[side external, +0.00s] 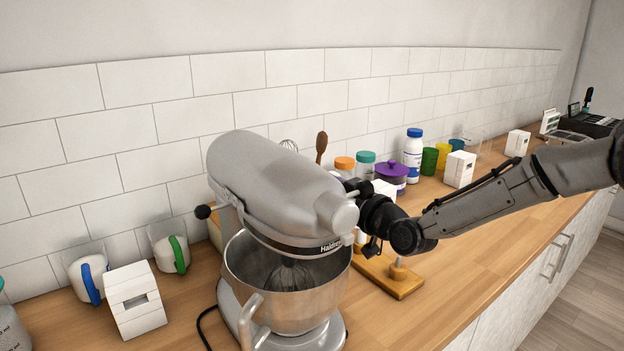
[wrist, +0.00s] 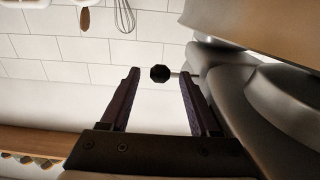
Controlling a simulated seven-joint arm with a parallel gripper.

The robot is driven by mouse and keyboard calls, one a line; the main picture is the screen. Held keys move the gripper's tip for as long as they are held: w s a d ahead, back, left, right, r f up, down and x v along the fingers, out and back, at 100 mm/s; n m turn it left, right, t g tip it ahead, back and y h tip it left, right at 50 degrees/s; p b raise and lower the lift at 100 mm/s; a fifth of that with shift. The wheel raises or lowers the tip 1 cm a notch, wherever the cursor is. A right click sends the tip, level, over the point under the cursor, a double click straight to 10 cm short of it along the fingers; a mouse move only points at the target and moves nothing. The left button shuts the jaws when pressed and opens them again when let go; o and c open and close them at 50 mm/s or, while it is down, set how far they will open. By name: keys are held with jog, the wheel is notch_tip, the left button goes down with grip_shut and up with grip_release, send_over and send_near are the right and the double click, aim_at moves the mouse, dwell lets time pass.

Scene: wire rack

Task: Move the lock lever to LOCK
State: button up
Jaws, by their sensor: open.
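A grey stand mixer (side external: 275,185) stands on the wooden counter, its head down over a steel bowl (side external: 285,285). A lever with a black ball knob (side external: 203,211) sticks out from the mixer's far-left side. In the wrist view, the black knob (wrist: 160,73) sits on a thin rod that runs right to the grey mixer body (wrist: 240,85). My gripper (wrist: 159,75) is open. The knob appears in the gap between the fingertips and touches neither; I cannot tell how deep it lies. In the side view, my fingers are hidden behind the mixer head. No LOCK marking is readable.
Jars, including a purple-lidded one (side external: 391,176), and a white bottle (side external: 413,155) stand along the tiled wall.

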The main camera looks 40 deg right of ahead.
jog(key=shift+w, duration=1.55)
grip_shut()
